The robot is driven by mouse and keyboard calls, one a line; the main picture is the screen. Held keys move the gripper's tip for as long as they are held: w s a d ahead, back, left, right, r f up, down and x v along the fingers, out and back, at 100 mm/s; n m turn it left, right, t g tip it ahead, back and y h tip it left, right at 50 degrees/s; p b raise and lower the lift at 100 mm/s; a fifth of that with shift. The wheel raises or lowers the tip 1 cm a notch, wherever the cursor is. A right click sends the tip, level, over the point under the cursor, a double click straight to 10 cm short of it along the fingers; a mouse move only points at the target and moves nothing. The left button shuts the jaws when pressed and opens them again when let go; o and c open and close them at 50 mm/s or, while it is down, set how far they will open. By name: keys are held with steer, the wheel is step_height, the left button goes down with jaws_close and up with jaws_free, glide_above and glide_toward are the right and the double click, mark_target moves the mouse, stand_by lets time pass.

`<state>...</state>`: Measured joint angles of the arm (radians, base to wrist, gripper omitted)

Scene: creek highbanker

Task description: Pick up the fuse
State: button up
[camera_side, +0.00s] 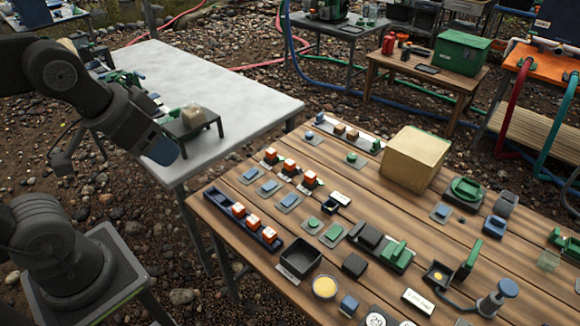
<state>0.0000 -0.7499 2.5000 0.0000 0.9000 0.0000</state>
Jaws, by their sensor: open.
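I cannot make out for certain which small part is the fuse; nothing in view is readable as one. Several orange-and-white blocks stand in a dark blue rail (256,226) at the near left of the wooden table (232,187), and more sit on small plates behind it. My gripper (80,150) hangs at the left, below my dark wrist, well apart from the wooden table's parts. It is small and partly hidden, and appears open with nothing seen in it.
A cardboard box (415,158) stands at the wooden table's back. A black open bin (300,257), a yellow-topped cup (325,287) and a blue-topped post (497,297) stand nearer. A grey table (240,95) adjoins at the left, with a low black stand (190,125).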

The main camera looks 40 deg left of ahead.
steer(key=shift+o, duration=0.6)
steer(key=shift+w+r, duration=0.1)
